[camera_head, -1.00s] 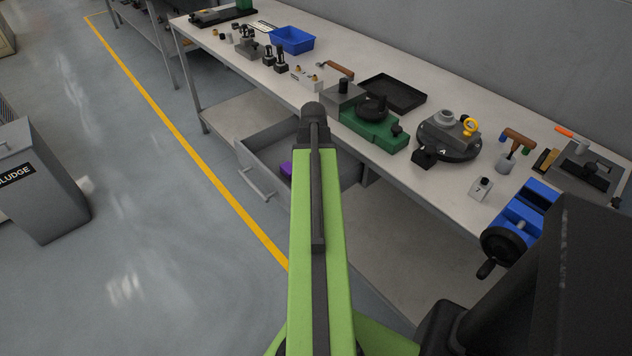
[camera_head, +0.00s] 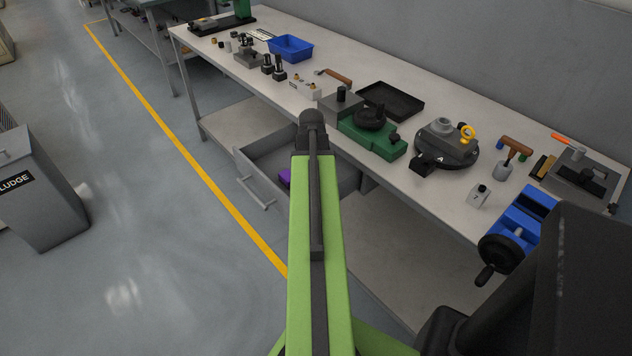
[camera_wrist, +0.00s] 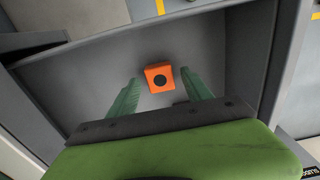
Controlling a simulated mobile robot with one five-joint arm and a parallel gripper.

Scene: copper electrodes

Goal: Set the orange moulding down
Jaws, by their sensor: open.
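The orange moulding (camera_wrist: 159,77) is a small block with a dark round spot on its face. In the wrist view it lies on the grey floor of the open drawer (camera_wrist: 95,75). My gripper (camera_wrist: 159,84) is open, with one green finger on each side of the moulding and a visible gap to each. Whether the fingertips touch the drawer floor I cannot tell. In the head view the drawer (camera_head: 262,188) sticks out under the bench, and my arm hides the moulding and the gripper.
A purple thing (camera_head: 285,177) shows in the drawer, beside my arm. The workbench (camera_head: 440,195) above holds a blue bin (camera_head: 291,48), a green fixture (camera_head: 371,138), a black tray (camera_head: 391,101) and a blue vise (camera_head: 521,216). A grey sludge bin (camera_head: 42,195) stands at left; the floor between is clear.

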